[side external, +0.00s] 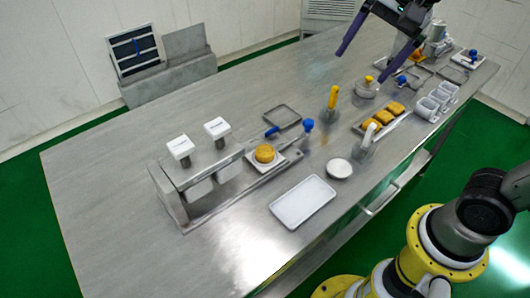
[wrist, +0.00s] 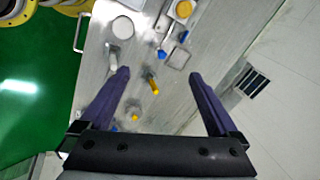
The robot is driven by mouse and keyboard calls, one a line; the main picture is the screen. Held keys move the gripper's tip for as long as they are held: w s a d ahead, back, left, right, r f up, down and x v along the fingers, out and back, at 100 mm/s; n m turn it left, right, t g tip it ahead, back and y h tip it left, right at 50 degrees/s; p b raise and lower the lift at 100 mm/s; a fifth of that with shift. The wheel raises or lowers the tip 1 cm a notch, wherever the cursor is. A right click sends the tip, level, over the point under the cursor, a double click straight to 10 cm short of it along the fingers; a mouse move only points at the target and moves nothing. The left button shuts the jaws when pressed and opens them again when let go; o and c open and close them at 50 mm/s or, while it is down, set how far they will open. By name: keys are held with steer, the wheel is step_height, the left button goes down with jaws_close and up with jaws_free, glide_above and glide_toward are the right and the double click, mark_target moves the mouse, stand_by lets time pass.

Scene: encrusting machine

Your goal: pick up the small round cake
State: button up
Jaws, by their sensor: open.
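The small round cake (side external: 265,153) is golden and sits on a white square plate (side external: 280,168) near the middle of the steel table. In the wrist view the cake (wrist: 184,9) shows at the top edge, beyond my fingertips. My gripper (side external: 361,66) is high at the back right in the side view, well away from the cake. In the wrist view its two dark purple fingers are spread wide with nothing held between them (wrist: 159,74).
A white tray (side external: 303,201) and a round white dish (side external: 338,168) lie right of the cake. A yellow-handled tool (side external: 333,97) and a white-handled one (side external: 368,136) stand up nearby. Two white-topped dispensers (side external: 217,128) stand left. The table's left part is clear.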

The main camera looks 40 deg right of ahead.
steer(key=w+a+f+m+g, duration=0.1)
steer(key=w+a+f+m, duration=0.1)
steer(key=w+a, duration=0.35)
steer(key=g, duration=0.3)
glide_above(265, 150)
step_height(265, 150, down, 12)
steer(key=f, duration=0.7)
steer(key=shift+s+a, duration=0.1)
steer(key=shift+s, duration=0.2)
steer(key=shift+w+f, duration=0.15)
steer(key=shift+f, duration=1.4)
steer(key=shift+w+f, duration=0.1)
steer(key=shift+f, duration=1.4)
steer(key=c, duration=1.4)
steer(key=shift+c, duration=0.2)
steer(key=shift+r, duration=0.15)
